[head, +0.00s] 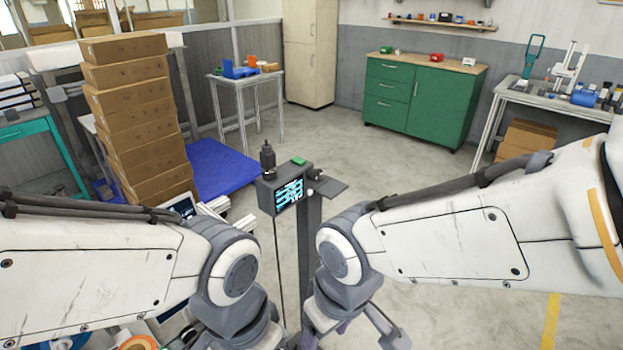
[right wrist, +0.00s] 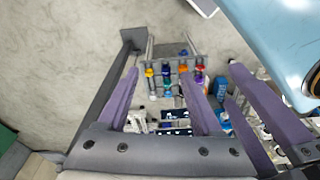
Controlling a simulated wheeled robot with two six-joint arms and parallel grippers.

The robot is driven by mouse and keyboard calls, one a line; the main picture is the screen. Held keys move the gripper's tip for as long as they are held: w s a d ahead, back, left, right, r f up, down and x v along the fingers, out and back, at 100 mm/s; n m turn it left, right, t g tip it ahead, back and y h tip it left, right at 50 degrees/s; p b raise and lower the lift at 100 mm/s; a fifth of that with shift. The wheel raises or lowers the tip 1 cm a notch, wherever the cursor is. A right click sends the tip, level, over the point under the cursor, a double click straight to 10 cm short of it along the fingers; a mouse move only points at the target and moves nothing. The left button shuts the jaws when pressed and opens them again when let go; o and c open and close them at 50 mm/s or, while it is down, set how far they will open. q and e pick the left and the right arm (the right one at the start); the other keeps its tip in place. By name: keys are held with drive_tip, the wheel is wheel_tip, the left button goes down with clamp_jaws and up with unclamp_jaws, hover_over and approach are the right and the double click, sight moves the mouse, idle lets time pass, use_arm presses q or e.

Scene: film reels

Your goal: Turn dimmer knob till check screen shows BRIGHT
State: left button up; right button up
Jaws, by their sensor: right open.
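A dark box with a small lit screen (head: 289,194) stands on a post in the middle of the head view. Its light-blue markings are too small to read. A white-framed dark screen (head: 183,207) shows partly behind my left arm. I cannot tell which one is the check screen. I cannot make out the dimmer knob in either view. My right gripper (right wrist: 160,75) is open in the right wrist view, its purple fingers apart with nothing seen held between them. Small dark panels with pale marks (right wrist: 172,115) show beyond the fingers.
A tall stack of brown boxes (head: 130,112) stands at left, by a blue platform (head: 218,166). A green cabinet (head: 420,103) is at the back. A rack with coloured items (right wrist: 172,72) lies beyond my right fingers. Open floor stretches between the post and the cabinet.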

drive_tip(key=w+d+r+m+t+p, duration=0.15)
drive_tip(key=w+t+p, duration=0.3)
drive_tip(key=w, duration=1.35)
drive_tip(key=m+t+y+p, duration=0.4)
drive_tip(key=t+y+p, duration=0.4)
drive_tip(key=y, duration=0.4)
approach(316, 177)
drive_tip(key=shift+g, duration=0.45)
drive_tip(key=p+x, duration=0.1)
drive_tip(key=x, duration=0.1)
drive_tip(key=p+x, duration=0.2)
drive_tip(key=x, duration=0.1)
drive_tip(key=r+p+x, duration=0.1)
drive_tip(key=p+x, duration=0.1)
drive_tip(key=x, duration=0.1)
drive_tip(key=shift+d, duration=0.15)
drive_tip(key=shift+w+a+f, duration=0.15)
drive_tip(key=shift+w+a, duration=0.15)
drive_tip(key=shift+w, duration=0.15)
